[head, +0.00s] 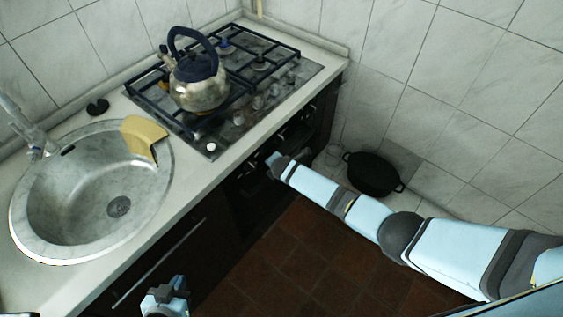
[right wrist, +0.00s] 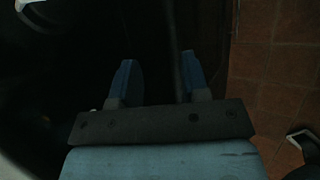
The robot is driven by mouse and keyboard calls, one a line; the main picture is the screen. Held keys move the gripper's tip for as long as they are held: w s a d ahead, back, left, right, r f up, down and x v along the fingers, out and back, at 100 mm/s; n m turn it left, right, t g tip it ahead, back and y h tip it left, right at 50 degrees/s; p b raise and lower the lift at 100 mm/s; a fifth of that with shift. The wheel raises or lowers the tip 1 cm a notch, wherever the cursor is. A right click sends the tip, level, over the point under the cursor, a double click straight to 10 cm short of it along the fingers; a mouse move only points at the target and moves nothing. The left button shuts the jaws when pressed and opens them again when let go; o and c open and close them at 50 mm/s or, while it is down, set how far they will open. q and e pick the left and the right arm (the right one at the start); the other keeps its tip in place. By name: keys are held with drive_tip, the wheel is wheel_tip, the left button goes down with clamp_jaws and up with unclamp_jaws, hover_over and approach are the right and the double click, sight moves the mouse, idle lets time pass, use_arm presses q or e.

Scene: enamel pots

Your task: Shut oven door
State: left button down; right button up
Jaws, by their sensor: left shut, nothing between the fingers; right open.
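The oven's dark front (head: 246,195) is under the counter, below the gas hob. My right arm reaches in from the right, and its gripper (head: 273,160) is at the oven front, just below the counter edge. In the right wrist view my right gripper (right wrist: 157,82) has its two blue-tipped fingers spread apart. A dark surface fills the view beyond them, and I cannot make out a clear door edge or handle. I cannot tell how far the door is open or whether the gripper touches it. My left gripper (head: 168,290) is shut and empty at the bottom, away from the oven.
A kettle (head: 200,85) stands on the gas hob (head: 262,98). A round sink (head: 85,200) with a yellow cloth-like piece (head: 143,135) on its rim is at left. A black pot (head: 373,174) sits by the tiled wall. The brown tiled floor (head: 310,250) is clear.

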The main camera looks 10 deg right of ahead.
use_arm(q)
drive_tip(key=shift+w+d+r+p, duration=0.1)
drive_tip(key=shift+w+r+p, duration=0.1)
drive_tip(key=shift+r+p, duration=0.75)
use_arm(e)
drive_tip(key=v, duration=0.7)
drive_tip(key=shift+d+f, duration=0.15)
drive_tip(key=shift+d, duration=0.2)
use_arm(q)
drive_tip(key=shift+r, duration=0.15)
use_arm(e)
drive_tip(key=shift+s, duration=0.15)
drive_tip(key=s+a+r+m+y+p, duration=0.1)
drive_tip(key=s+a+m+y+p, duration=0.15)
drive_tip(key=s+m, duration=1)
use_arm(q)
drive_tip(key=r, duration=0.3)
drive_tip(key=shift+a+r+p, duration=0.2)
drive_tip(key=shift+r+p, duration=0.05)
drive_tip(key=shift+p, duration=0.15)
use_arm(e)
drive_tip(key=s+d+r+m+t, duration=0.1)
drive_tip(key=s+d+r+m, duration=0.3)
drive_tip(key=s, duration=0.5)
drive_tip(key=s+d+r+m+t, duration=0.2)
drive_tip(key=s+d+r+m, duration=0.3)
drive_tip(key=s, duration=0.5)
drive_tip(key=shift+r, duration=1)
